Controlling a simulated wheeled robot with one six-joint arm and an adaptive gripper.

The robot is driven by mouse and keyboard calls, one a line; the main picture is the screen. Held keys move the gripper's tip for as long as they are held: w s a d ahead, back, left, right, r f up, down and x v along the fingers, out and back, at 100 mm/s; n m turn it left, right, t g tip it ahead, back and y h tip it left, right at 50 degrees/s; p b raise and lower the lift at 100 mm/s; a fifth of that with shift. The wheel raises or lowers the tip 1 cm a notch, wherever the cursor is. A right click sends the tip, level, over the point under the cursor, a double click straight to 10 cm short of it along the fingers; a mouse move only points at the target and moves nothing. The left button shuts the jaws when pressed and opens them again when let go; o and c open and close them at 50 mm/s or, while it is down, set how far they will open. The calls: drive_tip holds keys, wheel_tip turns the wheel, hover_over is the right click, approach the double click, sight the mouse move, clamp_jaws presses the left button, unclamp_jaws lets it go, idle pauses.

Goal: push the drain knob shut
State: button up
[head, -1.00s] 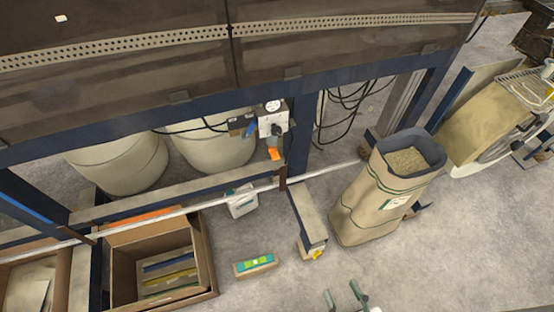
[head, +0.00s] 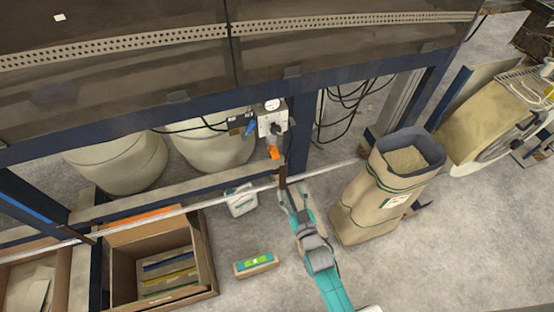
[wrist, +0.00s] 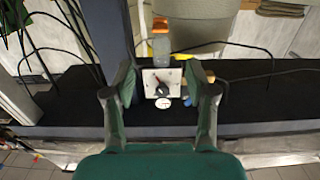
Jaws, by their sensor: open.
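A pale unit with a round gauge (head: 272,105) and a dark dial (head: 277,128) is mounted on the blue frame post under the machine. An orange knob (head: 273,152), which looks like the drain knob, hangs below it; it also shows in the wrist view (wrist: 160,25) at the end of a grey bowl (wrist: 160,47). I cannot tell its exact setting. My gripper (head: 293,197) is below and in front of the unit, apart from the knob. In the wrist view my gripper (wrist: 160,88) is open and empty, its fingers either side of the unit's face.
A paper sack (head: 375,200) stands close right of my arm. A pale rail (head: 200,207) crosses below the unit. A white container (head: 240,203), a small green-topped block (head: 256,264) and cartons (head: 205,250) are left. Black cables (head: 345,115) hang right of the post.

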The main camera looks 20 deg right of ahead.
sight(276, 158)
drive_tip(key=w, duration=1.4)
drive_tip(key=shift+r, duration=0.15)
clamp_jaws()
